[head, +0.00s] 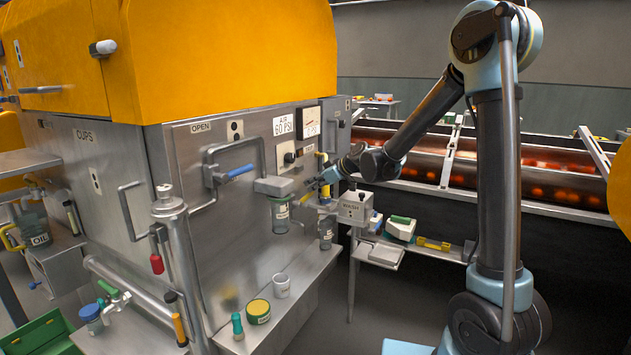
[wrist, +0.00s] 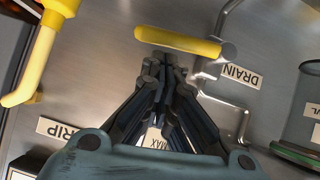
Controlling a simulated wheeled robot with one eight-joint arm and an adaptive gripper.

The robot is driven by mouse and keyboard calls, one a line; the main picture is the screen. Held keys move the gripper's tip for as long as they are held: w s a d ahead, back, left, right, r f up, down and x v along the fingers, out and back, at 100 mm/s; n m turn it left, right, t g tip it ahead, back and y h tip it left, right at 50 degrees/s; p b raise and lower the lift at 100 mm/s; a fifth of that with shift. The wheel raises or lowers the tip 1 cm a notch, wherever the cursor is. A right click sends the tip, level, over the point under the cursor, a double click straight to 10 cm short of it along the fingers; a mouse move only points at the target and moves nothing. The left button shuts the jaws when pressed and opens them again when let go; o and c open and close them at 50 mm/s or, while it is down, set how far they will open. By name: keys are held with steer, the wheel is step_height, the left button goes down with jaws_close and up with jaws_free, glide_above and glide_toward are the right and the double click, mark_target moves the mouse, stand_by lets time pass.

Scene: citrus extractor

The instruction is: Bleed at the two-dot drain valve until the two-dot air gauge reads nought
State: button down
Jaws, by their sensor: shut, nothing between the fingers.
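My gripper (head: 312,188) is shut and empty in front of the steel machine's right end. In the wrist view its fingertips (wrist: 162,72) are close together just below a yellow lever handle (wrist: 180,40) in the picture, and I see no grip on it. That handle lies nearly level beside a DRAIN label (wrist: 240,75). I cannot make out its dots. In the head view a gauge (head: 308,122) sits right of the AIR 60 PSI label (head: 283,124); its needle and dots are too small to read.
Another yellow handle (wrist: 30,60) stands at the wrist view's upper left. A filter bowl (head: 279,214) hangs left of my gripper. A fruit conveyor (head: 480,175) runs behind my arm.

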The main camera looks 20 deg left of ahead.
steer(key=shift+a+f, duration=0.1)
steer(key=shift+f, duration=0.3)
steer(key=shift+w, duration=0.1)
steer(key=shift+w+f+g, duration=0.2)
steer(key=shift+f, duration=0.25)
steer(key=shift+w+f+g, duration=0.15)
steer(key=shift+f+g, duration=0.05)
steer(key=shift+f, duration=0.25)
steer(key=shift+r, duration=0.1)
steer(key=a+r+v, duration=0.1)
steer(key=r+v, duration=0.1)
steer(key=v, duration=1)
steer(key=shift+w+d+r, duration=0.2)
steer(key=shift+w+r, duration=0.05)
steer(key=shift+w, duration=0.05)
steer(key=shift+d+m, duration=0.1)
steer(key=shift+m, duration=0.2)
